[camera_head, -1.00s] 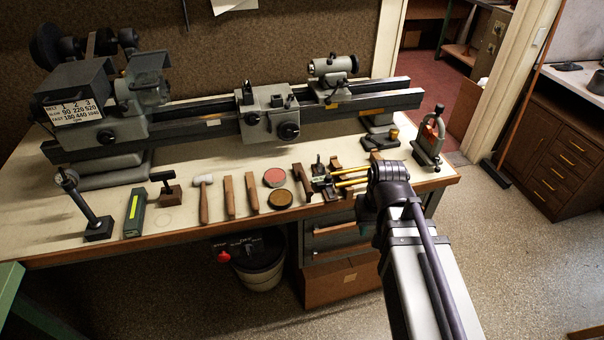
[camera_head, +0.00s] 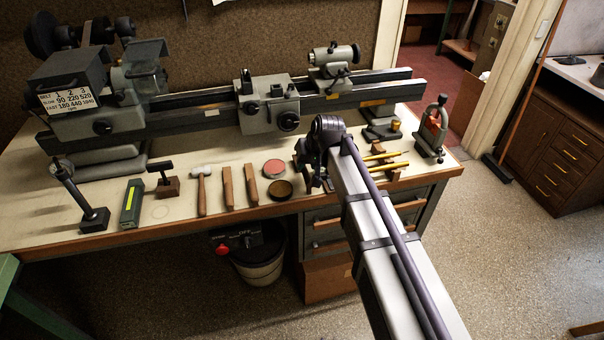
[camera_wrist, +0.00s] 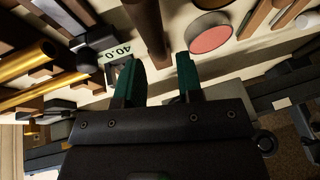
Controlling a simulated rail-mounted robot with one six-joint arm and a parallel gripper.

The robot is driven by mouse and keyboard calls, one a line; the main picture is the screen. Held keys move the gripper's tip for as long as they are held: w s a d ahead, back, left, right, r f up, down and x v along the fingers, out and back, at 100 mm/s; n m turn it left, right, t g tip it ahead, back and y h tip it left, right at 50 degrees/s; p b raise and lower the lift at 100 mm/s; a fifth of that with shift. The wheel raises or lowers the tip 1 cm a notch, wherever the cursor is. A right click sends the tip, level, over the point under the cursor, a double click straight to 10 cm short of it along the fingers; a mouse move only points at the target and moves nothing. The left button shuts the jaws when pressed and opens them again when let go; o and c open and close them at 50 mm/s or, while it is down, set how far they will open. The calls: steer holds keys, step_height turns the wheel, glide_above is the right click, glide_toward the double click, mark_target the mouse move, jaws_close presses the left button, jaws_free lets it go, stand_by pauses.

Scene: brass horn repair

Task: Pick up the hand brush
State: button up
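A long brown wooden piece (camera_wrist: 148,28), which looks like the hand brush, lies on the bench between the pink tin and a gauge marked 40.0. No bristles can be made out. In the head view my arm and gripper mostly hide it. My gripper (camera_wrist: 162,78) is open and empty, with two green-padded fingers apart. In the head view my gripper hangs over the bench front, right of the tins.
The pink tin (camera_head: 274,168) and a dark tin (camera_head: 280,189) sit left of my gripper. The gauge (camera_wrist: 100,48) and brass tubes (camera_head: 384,158) lie on its other side. A hammer (camera_head: 201,190) and wooden bars (camera_head: 252,184) lie further left. The lathe (camera_head: 268,108) stands behind.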

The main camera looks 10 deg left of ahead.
mark_target(305, 168)
steer(key=b+x, duration=0.3)
steer(key=x, duration=0.1)
steer(key=shift+f, duration=0.4)
steer(key=shift+r, duration=0.25)
jaws_close()
step_height(305, 168, up, 10)
steer(key=p, duration=1)
steer(key=shift+r+p, duration=0.15)
steer(key=shift+p, duration=0.2)
steer(key=shift+c, duration=1.8)
jaws_free()
steer(key=shift+c, duration=1.2)
steer(key=shift+d, duration=0.15)
